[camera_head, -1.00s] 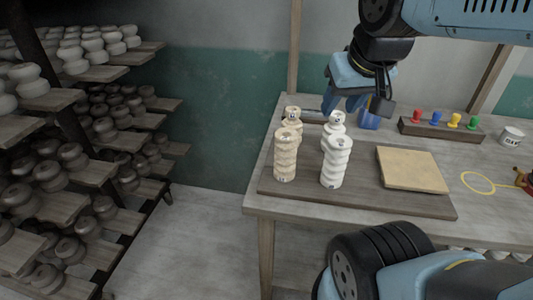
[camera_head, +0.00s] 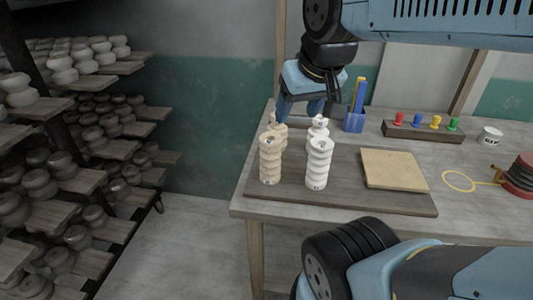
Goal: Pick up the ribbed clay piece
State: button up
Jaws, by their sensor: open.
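Several short ribbed-looking clay columns stand upright on a dark board (camera_head: 400,201) on the table. A beige column (camera_head: 270,160) is at front left and a white column (camera_head: 318,165) at front right. Behind them stand another beige column (camera_head: 281,130) and another white column (camera_head: 321,127), both partly hidden. I cannot tell for sure which is the one named ribbed; the front two show clear stacked ridges. My gripper (camera_head: 300,111) is open, fingers pointing down, at the back pair. No piece is visibly held, and contact cannot be told.
A tan slab (camera_head: 394,169) lies on the board's right. Behind are a blue cup (camera_head: 354,122) with tall items and a rack (camera_head: 422,131) of coloured knobs. A white mug (camera_head: 489,136) and a yellow loop (camera_head: 459,181) are farther right. Shelves of pots (camera_head: 85,110) fill the left.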

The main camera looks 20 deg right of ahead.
aim_at(271, 145)
jog(key=z, duration=0.95)
jog(key=k, duration=1.3)
